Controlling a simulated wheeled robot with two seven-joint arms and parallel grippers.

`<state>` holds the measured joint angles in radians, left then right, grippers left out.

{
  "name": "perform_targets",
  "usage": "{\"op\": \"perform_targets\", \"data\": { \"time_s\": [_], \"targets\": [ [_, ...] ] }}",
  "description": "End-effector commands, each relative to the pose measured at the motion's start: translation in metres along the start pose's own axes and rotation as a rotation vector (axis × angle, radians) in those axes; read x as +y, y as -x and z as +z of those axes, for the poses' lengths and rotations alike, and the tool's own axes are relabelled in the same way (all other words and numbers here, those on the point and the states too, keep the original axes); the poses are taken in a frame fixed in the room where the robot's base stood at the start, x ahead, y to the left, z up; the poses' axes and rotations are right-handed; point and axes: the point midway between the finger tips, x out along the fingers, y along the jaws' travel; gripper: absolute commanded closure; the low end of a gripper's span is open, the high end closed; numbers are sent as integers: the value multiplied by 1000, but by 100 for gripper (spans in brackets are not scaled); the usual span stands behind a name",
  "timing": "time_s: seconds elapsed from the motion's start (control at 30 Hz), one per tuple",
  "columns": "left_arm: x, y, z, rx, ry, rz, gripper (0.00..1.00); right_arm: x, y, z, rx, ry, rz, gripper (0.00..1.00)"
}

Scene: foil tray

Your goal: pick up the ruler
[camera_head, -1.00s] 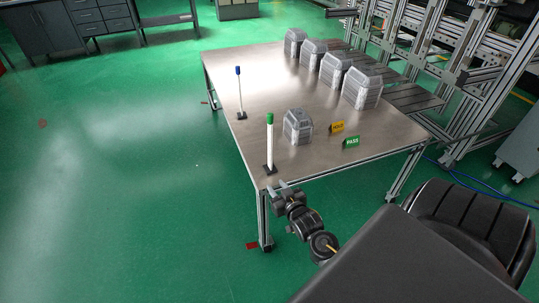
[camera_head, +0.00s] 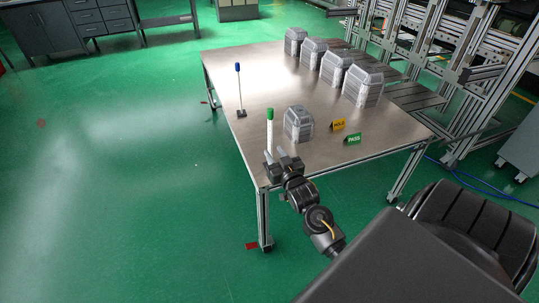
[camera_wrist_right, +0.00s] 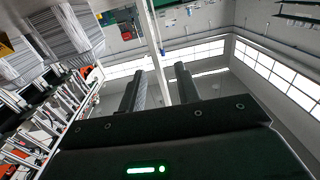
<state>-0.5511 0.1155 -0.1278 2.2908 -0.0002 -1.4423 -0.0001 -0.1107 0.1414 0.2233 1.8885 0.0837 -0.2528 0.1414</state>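I cannot make out a ruler for certain in either view. An upright white stick with a green top (camera_head: 270,128) stands near the table's front left corner; its foot is hidden by my gripper. A thinner white stick with a blue top (camera_head: 239,92) stands farther back on a dark base. My right gripper (camera_head: 281,159) is at the table's front corner, beside the green-topped stick. In the right wrist view its two fingers (camera_wrist_right: 160,88) are apart. A white upright strip (camera_wrist_right: 153,45) shows between them; I cannot tell whether it is the stick. My left gripper is not in view.
Grey block-like stacks stand on the table (camera_head: 215,70): one in the middle (camera_head: 298,124) and several along the far right edge (camera_head: 363,88). The table's left side is mostly clear.

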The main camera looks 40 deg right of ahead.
Motion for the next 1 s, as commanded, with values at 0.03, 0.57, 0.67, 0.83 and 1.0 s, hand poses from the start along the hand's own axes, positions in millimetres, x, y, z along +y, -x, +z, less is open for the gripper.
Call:
{"op": "perform_targets", "data": {
  "time_s": [0.03, 0.57, 0.67, 0.83, 1.0],
  "targets": [
    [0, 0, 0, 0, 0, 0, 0, 0, -1, 0, 0, 0, 0, 67],
    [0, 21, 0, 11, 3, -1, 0, 3, -52, 3, 0, 1, -1, 67],
    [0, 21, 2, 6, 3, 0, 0, 3, -52, 2, 0, 1, -1, 67],
    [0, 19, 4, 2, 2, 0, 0, 3, -51, 2, 0, 1, -1, 84],
    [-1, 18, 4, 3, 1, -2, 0, 3, -51, 2, 0, 1, -1, 100]
  ]
}}
